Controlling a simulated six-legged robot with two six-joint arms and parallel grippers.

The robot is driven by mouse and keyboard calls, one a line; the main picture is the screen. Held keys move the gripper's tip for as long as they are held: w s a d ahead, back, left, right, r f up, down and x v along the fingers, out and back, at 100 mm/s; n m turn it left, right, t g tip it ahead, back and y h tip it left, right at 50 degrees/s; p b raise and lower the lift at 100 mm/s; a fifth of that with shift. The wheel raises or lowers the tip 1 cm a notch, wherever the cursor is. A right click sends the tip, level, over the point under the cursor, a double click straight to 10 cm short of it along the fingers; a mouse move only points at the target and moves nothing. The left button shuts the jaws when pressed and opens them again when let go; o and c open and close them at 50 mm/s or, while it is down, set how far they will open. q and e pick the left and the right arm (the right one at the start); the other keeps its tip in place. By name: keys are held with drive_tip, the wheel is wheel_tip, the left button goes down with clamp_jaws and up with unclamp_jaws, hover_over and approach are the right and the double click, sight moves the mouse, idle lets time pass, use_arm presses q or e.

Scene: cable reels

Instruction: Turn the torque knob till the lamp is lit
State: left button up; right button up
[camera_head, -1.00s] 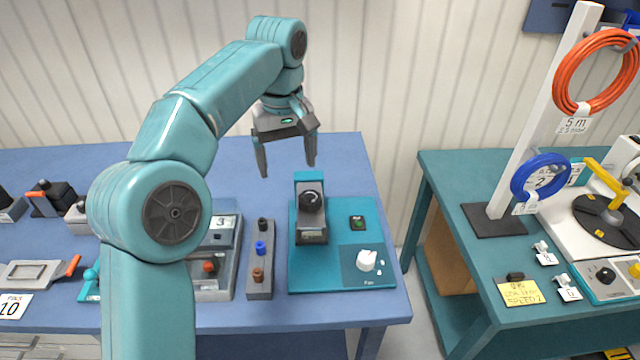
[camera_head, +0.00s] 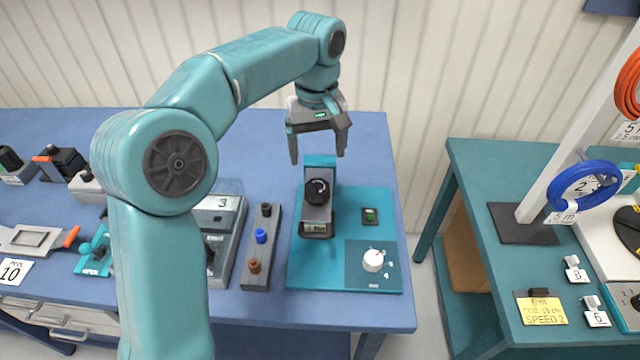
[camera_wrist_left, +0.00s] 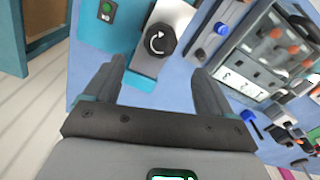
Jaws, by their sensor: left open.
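A black knob (camera_head: 318,191) sits on a grey sloped unit (camera_head: 317,222) on a teal board (camera_head: 340,277). In the left wrist view the black knob (camera_wrist_left: 160,40) shows a white curved arrow. A small green lamp (camera_head: 370,216) is to its right; it looks dim, and I cannot tell whether it is lit. A white dial (camera_head: 373,260) with numbers around it is at the board's front right. My left gripper (camera_head: 317,158) points down, open and empty, just behind and above the black knob. My right gripper is not in view.
A grey strip with black, blue and brown knobs (camera_head: 261,236) stands just left of the board. A grey box marked 3 (camera_head: 216,204) is beyond it, partly behind my arm. The blue table (camera_head: 374,140) is clear at the back right. A teal table (camera_head: 480,170) stands across a gap.

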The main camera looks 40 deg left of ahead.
sight(317, 187)
use_arm(q)
drive_tip(key=f, duration=0.9)
drive_tip(key=shift+d+f, duration=0.2)
drive_tip(key=shift+f, duration=0.2)
drive_tip(key=shift+s+a+f, duration=0.1)
drive_tip(key=shift+s+a, duration=0.05)
drive_tip(key=shift+a, duration=0.1)
drive_tip(key=shift+d, duration=0.2)
drive_tip(key=c, duration=0.9)
drive_tip(key=shift+a, duration=0.1)
drive_tip(key=shift+c, duration=0.8)
